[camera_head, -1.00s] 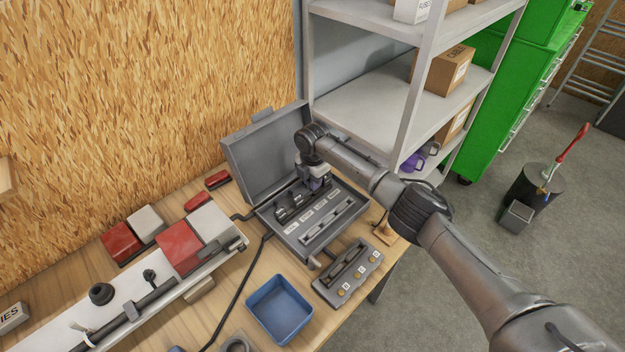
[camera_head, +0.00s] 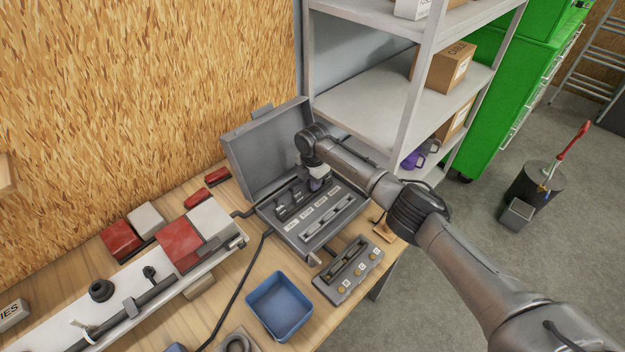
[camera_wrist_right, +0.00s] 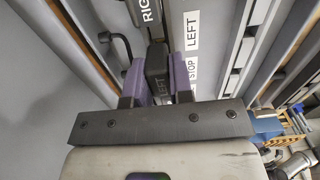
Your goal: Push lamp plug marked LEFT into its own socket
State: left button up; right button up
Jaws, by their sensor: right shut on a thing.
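White labels reading LEFT (camera_wrist_right: 193,38) and STOP (camera_wrist_right: 193,72) show beside the plug in the wrist view. Another black part lettered RIG (camera_wrist_right: 147,12) is just beyond it. The plug's tip and the socket are hidden, so I cannot tell whether it is seated.
A grey block with round buttons (camera_head: 348,272) and a blue bin (camera_head: 279,305) stand in front of the case. A light bar with red and white lamps (camera_head: 182,243) lies to the left. Metal shelving (camera_head: 365,88) rises close behind the right arm.

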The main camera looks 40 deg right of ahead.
jog(key=shift+f, duration=0.25)
jog(key=shift+f, duration=0.55)
dwell(0.5)
jog(key=o, duration=0.8)
jog(key=shift+c, duration=0.2)
jog(key=o, duration=0.4)
jog(key=shift+r, duration=0.1)
